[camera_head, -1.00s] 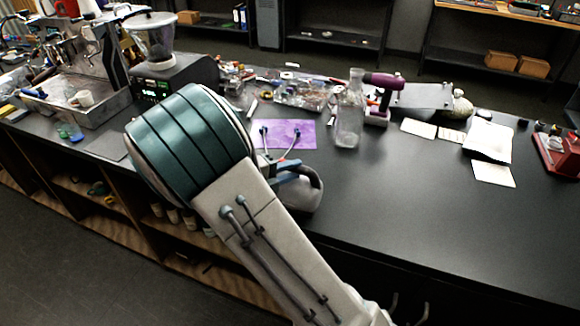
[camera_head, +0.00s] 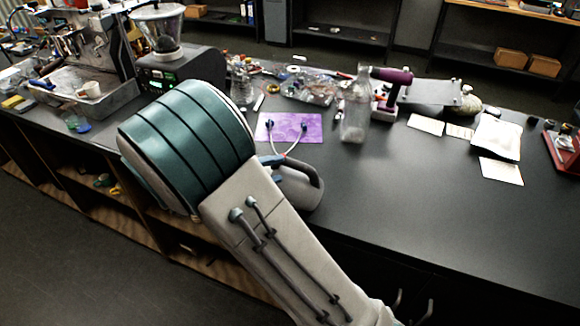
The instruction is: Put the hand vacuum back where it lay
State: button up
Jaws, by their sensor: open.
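A purple mat (camera_head: 312,133) lies behind the vacuum. Pale, curved, blue-ended lines (camera_head: 302,141) show over the mat.
A clear bottle (camera_head: 355,118) stands right of the mat, with a purple-handled tool (camera_head: 392,76) behind it. White cards (camera_head: 426,124) and papers (camera_head: 497,138) lie farther right. A grinder (camera_head: 165,52) and an espresso machine (camera_head: 85,60) stand left. The right front counter (camera_head: 430,215) is clear.

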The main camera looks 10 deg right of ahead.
jog(key=f+v, duration=0.1)
jog(key=v, duration=0.4)
jog(key=s+d+r+m+g+y, duration=0.2)
jog(key=s+d+m+g+y, duration=0.65)
jog(key=m, duration=0.75)
jog(key=s+d+r+m+t+y, duration=0.1)
jog(key=s+r+m+t+y, duration=0.1)
jog(key=m, duration=1)
jog(key=s+d+r+m+t+y, duration=0.1)
jog(key=s+r+m+t+y, duration=0.1)
jog(key=s+m+t+y, duration=0.2)
jog(key=s+m+t, duration=0.1)
jog(key=s+m, duration=0.2)
jog(key=m, duration=0.5)
jog(key=shift+d+m+y, duration=0.35)
jog(key=shift+m, duration=0.05)
jog(key=shift+r, duration=0.1)
